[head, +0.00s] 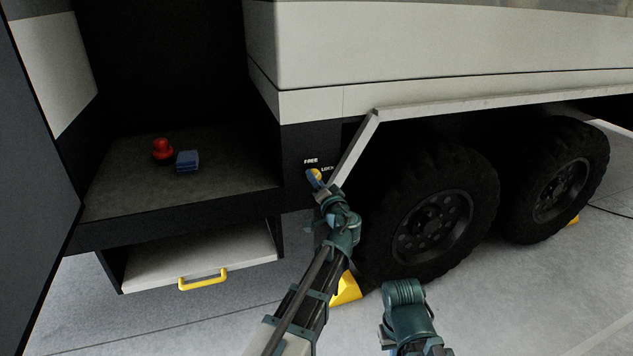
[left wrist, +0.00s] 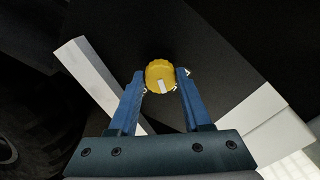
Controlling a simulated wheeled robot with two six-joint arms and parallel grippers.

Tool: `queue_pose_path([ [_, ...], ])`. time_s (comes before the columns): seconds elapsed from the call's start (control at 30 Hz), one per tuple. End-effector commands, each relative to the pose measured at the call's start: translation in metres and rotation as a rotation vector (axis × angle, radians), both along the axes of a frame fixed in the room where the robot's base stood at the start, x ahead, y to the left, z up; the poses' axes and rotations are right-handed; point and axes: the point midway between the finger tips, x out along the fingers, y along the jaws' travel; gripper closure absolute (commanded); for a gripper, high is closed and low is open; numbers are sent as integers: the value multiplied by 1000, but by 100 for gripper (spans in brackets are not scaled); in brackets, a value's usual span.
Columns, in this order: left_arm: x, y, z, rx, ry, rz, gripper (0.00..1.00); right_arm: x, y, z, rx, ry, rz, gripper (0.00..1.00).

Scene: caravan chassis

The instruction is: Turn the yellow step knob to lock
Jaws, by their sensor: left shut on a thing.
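The yellow step knob (head: 314,174) sits on the dark panel left of the front wheel. The words FREE (head: 311,161) and LOCK (head: 327,169) are printed beside it, FREE above and LOCK to the upper right. My left gripper (head: 317,180) reaches up to the knob. In the left wrist view, the blue fingers (left wrist: 160,88) are shut on both sides of the round yellow knob (left wrist: 159,71), which has a white mark on its lower part. In the head view the fingers partly hide the knob, and I cannot tell which word it points to. My right gripper's fingers are out of sight.
A pulled-out step (head: 150,264) with a yellow handle (head: 203,280) is at lower left. A red button (head: 162,149) and a blue block (head: 187,161) are on the entry floor. The front wheel (head: 436,225), its pale arch trim (head: 352,150) and a yellow chock (head: 346,290) are close to my left arm.

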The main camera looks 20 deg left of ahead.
Motion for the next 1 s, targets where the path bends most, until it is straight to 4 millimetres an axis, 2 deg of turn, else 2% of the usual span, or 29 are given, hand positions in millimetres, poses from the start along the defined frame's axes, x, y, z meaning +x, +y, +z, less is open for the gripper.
queue_pose_path([
  [0.6,0,0,1,475,322,-1,100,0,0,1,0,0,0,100],
  [1.0,0,0,1,697,472,-1,100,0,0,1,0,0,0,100],
])
